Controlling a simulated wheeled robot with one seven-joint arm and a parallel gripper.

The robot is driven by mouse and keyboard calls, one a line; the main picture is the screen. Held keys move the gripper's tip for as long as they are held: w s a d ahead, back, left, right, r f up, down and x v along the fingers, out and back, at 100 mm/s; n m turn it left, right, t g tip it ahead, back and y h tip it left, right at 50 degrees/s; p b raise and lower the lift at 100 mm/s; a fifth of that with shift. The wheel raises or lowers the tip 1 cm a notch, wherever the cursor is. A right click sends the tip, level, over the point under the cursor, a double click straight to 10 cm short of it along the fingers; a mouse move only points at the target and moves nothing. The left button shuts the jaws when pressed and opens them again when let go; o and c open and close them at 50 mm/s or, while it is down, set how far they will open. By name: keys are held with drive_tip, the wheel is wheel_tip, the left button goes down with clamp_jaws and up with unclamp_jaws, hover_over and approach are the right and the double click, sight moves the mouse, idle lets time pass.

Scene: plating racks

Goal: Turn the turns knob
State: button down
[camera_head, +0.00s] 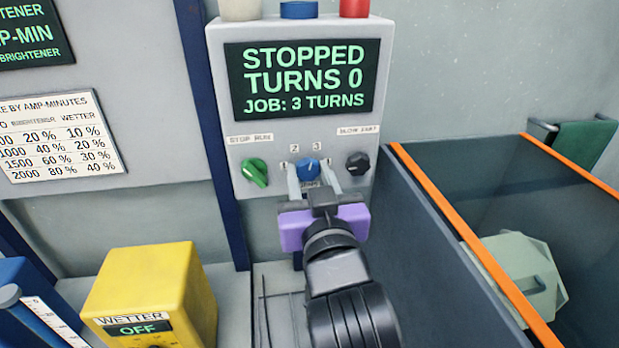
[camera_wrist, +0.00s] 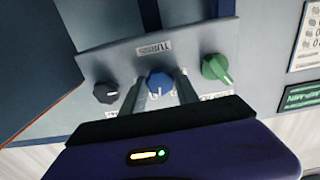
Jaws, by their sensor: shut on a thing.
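The turns knob (camera_head: 308,168) is blue, in the middle of the knob row on the grey control box (camera_head: 228,70). Its label is partly hidden by my gripper in the head view and reads "TURNS" in the wrist view. My gripper (camera_head: 312,180) has one finger on each side of the blue knob and is shut on it. In the wrist view the blue knob (camera_wrist: 159,82) sits between the two fingers (camera_wrist: 158,88). The display (camera_head: 305,79) reads "STOPPED", "TURNS 0", "JOB: 3 TURNS".
A green stop/run knob (camera_head: 255,172) is to the left and a black knob (camera_head: 358,163) to the right, both close to the fingers. A yellow wetter box (camera_head: 150,290) stands lower left. A dark tank with orange edges (camera_head: 470,240) stands right.

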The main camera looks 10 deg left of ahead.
drive_tip(key=shift+f+m+b, duration=0.15)
drive_tip(key=shift+m+b, duration=0.15)
drive_tip(key=shift+m, duration=1.3)
drive_tip(key=c, duration=0.9)
unclamp_jaws()
drive_tip(key=b+v, duration=0.1)
drive_tip(key=v, duration=0.6)
drive_tip(key=shift+s+d, duration=0.1)
drive_tip(key=shift+s, duration=0.3)
drive_tip(key=shift+s, duration=0.1)
